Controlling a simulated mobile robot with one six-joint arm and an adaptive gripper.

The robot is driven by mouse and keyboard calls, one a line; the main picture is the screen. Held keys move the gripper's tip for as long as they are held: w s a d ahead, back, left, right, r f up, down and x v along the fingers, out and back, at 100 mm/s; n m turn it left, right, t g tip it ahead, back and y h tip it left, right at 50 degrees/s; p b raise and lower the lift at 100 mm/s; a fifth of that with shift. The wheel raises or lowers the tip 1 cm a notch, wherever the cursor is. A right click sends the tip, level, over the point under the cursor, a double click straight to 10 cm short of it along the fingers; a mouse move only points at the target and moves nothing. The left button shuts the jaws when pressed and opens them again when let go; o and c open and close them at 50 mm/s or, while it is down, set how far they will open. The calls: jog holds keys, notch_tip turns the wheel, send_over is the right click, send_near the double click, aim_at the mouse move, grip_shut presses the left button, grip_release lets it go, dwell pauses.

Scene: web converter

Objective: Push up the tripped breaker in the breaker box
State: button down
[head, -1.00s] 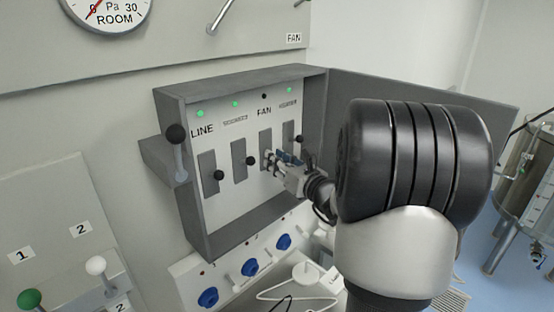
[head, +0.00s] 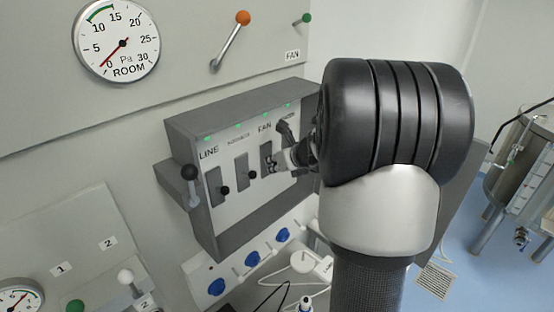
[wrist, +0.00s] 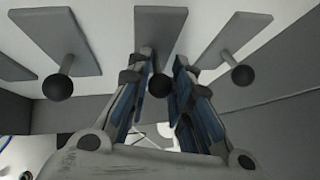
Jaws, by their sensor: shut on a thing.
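The grey breaker box (head: 180,215) is open on the wall in the head view, with a row of breakers labelled LINE, an unreadable label, FAN and one more. The FAN breaker (head: 266,152) is third from the left, and the lamp above it is green, like the others. My gripper (head: 276,162) is at this breaker, its knob hidden there. In the wrist view my gripper (wrist: 161,68) has its fingers on both sides of the black knob (wrist: 159,85), shut on it. The neighbouring knobs (wrist: 58,87) and (wrist: 242,76) are free on either side.
A lever with a black ball (head: 190,173) stands at the box's left side. Blue sockets (head: 250,258) with cables are below. A round gauge (head: 117,41) and an orange-tipped lever (head: 243,18) are above. My arm hides the box's right part.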

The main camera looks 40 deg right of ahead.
jog(key=shift+w+d+r+g, duration=0.1)
jog(key=shift+r+g, duration=0.2)
jog(key=shift+g, duration=0.2)
jog(key=shift+r+g, duration=0.1)
jog(key=shift+g, duration=0.4)
jog(key=c, duration=1.4)
grip_release()
jog(key=shift+c, duration=0.2)
jog(key=shift+r, duration=0.1)
jog(key=shift+r, duration=0.25)
jog(key=s+a, duration=0.3)
jog(key=s, duration=0.9)
jog(key=shift+s, duration=0.2)
